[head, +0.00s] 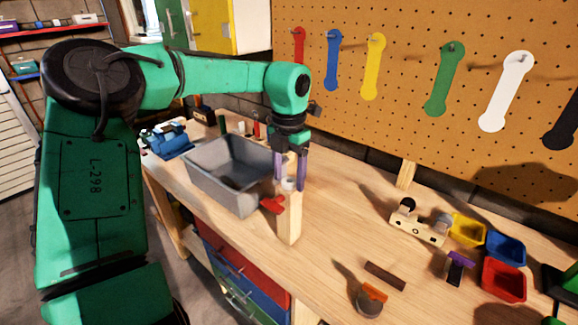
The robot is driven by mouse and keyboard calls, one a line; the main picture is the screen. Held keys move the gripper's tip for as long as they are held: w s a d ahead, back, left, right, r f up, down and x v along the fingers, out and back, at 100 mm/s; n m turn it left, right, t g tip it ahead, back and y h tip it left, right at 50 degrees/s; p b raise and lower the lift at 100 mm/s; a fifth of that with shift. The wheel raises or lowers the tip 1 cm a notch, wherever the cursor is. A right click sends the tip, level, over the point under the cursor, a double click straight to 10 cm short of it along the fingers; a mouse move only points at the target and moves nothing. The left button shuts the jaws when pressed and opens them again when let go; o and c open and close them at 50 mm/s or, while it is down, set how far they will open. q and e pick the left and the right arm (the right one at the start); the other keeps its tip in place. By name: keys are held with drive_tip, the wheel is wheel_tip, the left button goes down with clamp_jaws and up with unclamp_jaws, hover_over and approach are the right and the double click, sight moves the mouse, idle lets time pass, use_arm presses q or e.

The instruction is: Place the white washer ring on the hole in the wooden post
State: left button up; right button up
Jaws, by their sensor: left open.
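The wooden post (290,222) stands upright on the workbench, just right of a grey bin. A small white ring (289,184) shows at the top of the post, between my left gripper's fingers. It appears to rest on the post top, but its exact fit over the hole is too small to tell. My left gripper (291,182) points down at the post top with its purple fingers open, one on each side of the ring. The hole itself is hidden.
The grey bin (222,192) stands close left of the post, with a red part (272,204) beside the post. At right are a wooden block (418,226) and yellow (467,229), blue (505,249) and red (503,280) bins.

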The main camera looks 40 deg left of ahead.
use_arm(q)
drive_tip(key=shift+r, duration=0.4)
wheel_tip(320, 180, up, 12)
drive_tip(key=b, duration=0.1)
drive_tip(key=shift+f+b, duration=0.25)
drive_tip(key=shift+b, duration=0.15)
